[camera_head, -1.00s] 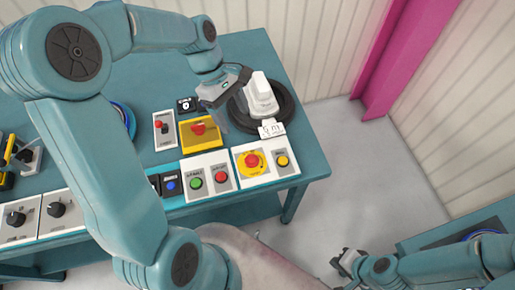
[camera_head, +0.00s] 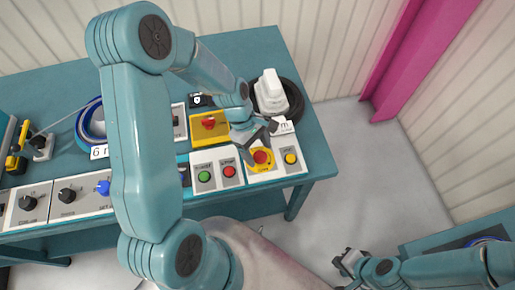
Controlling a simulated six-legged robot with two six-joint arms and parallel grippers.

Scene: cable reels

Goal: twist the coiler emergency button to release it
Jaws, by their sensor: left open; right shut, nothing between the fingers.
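The emergency button (camera_head: 261,157) is a red mushroom head on a yellow round plate, set in a white panel at the front right of the teal table. My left gripper (camera_head: 254,141) is open and hangs just above and behind this button, partly covering its yellow plate. I cannot tell whether the fingers touch it. Another red control (camera_head: 209,123) sits on a yellow box behind and to the left. My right gripper (camera_head: 342,263) is shut and empty, low at the bottom right, away from the table.
A yellow button (camera_head: 290,158) sits right of the emergency button; green (camera_head: 204,177) and red (camera_head: 229,171) buttons sit left. A white device (camera_head: 270,94) on a black disc stands behind. Several knob panels line the left front. A pink post (camera_head: 405,65) stands at right.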

